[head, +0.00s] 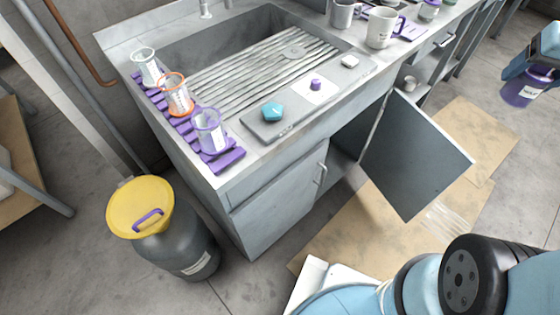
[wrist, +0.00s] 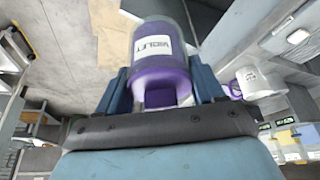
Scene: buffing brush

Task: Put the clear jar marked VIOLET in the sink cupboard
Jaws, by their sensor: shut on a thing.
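The clear jar marked VIOLET (wrist: 160,58) fills the middle of the wrist view. It has purple contents and a white label. My gripper (wrist: 162,85) is shut on it, with a finger on each side. In the head view the jar (head: 520,92) hangs in my gripper (head: 535,68) at the upper right edge, to the right of the sink unit. The sink cupboard (head: 342,168) is under the sink counter. Its right door (head: 415,155) stands wide open and its left door (head: 278,205) is shut. Most of the cupboard's inside is hidden.
On the counter are a purple rack (head: 222,160) with several beakers, a teal pentagonal object (head: 272,110) and a white mug (head: 383,27). A grey drum with a yellow lid (head: 140,205) stands at the left. Cardboard (head: 365,235) lies on the floor before the cupboard.

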